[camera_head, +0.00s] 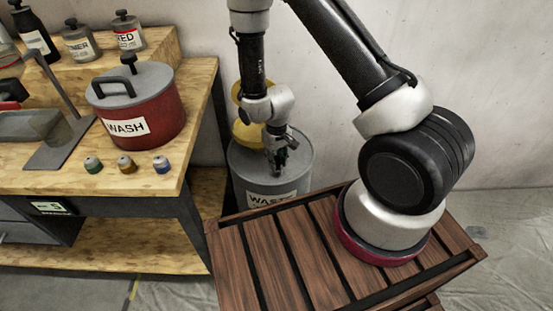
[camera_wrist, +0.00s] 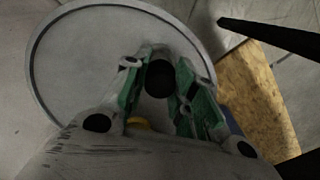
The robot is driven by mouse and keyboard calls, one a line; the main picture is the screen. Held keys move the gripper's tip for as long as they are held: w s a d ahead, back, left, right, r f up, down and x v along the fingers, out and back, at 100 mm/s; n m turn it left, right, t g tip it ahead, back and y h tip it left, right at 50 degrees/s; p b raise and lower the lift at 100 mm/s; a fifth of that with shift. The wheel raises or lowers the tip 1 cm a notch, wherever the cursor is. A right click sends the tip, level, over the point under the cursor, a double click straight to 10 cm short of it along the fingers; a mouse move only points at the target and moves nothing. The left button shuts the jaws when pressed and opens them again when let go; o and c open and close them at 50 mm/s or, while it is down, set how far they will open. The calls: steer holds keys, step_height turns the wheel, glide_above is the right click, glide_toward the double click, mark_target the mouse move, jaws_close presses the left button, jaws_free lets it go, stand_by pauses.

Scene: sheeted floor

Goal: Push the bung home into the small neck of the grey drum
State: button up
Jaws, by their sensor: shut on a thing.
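The grey drum (camera_head: 270,175), with a partly visible "WASTE" label, stands on the floor behind the slatted wooden platform. Its round lid (camera_wrist: 80,60) fills much of the wrist view. My gripper (camera_head: 279,160) points down over the drum's top. In the wrist view its green-lined fingers (camera_wrist: 160,82) are closed around a dark round thing, which I take to be the bung (camera_wrist: 159,78). The small neck is hidden or cannot be told apart beneath it. I cannot tell how deep the bung sits.
The wooden bench (camera_head: 200,100) at the left carries a red "WASH" pot (camera_head: 150,105), several small jars and bottles. The bench edge is close to the drum. Slatted platform (camera_head: 290,255) is in front.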

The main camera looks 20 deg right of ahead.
steer(key=shift+f, duration=0.95)
stand_by(2.0)
steer(key=shift+w+r, duration=0.15)
steer(key=shift+r, duration=0.15)
